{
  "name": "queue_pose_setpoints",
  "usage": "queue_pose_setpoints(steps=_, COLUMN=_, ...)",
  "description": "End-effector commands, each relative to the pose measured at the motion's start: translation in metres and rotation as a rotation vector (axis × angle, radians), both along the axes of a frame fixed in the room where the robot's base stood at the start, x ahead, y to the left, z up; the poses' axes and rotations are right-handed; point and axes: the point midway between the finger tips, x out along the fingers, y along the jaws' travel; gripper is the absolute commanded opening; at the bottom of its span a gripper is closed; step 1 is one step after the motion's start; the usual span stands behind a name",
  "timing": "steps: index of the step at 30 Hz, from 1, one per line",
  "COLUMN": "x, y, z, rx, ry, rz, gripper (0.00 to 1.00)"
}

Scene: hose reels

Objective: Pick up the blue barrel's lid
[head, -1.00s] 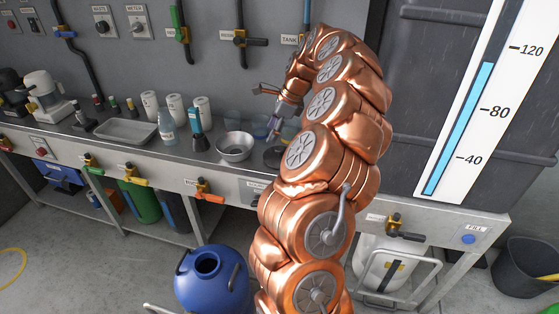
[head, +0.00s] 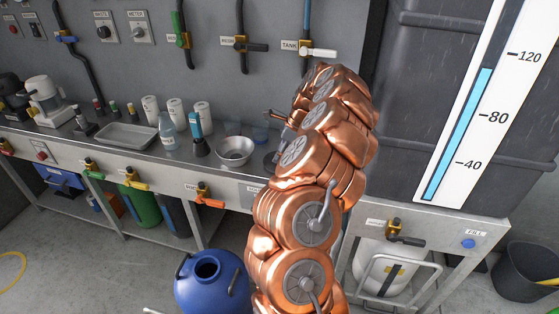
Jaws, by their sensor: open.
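The blue barrel (head: 212,283) stands on the floor in front of the bench, its dark round top opening uncovered. A dark round disc (head: 271,160) lies on the bench top beside the metal bowl, partly behind my arm; it may be the lid, but I cannot tell for certain. My gripper (head: 272,127) is open above the bench near this disc, at the far end of my copper-coloured arm. The arm hides much of the gripper, and I see nothing held in it.
Valves and pipes line the wall behind. A large grey tank (head: 440,110) stands right of my arm.

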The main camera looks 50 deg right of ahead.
Motion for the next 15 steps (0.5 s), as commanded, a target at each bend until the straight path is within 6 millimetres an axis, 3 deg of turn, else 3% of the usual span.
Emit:
queue_pose_setpoints(steps=3, x=0.0035, y=0.0019, z=-0.0096, rx=-0.001, ry=0.001, rz=0.001, gripper=0.64)
queue_pose_setpoints(steps=9, x=0.0039, y=0.0020, z=-0.0105, rx=-0.002, ry=0.000, rz=0.001, gripper=0.64)
queue_pose_setpoints(steps=15, x=0.0037, y=0.0022, z=-0.0104, rx=-0.001, ry=-0.001, rz=0.001, gripper=0.44)
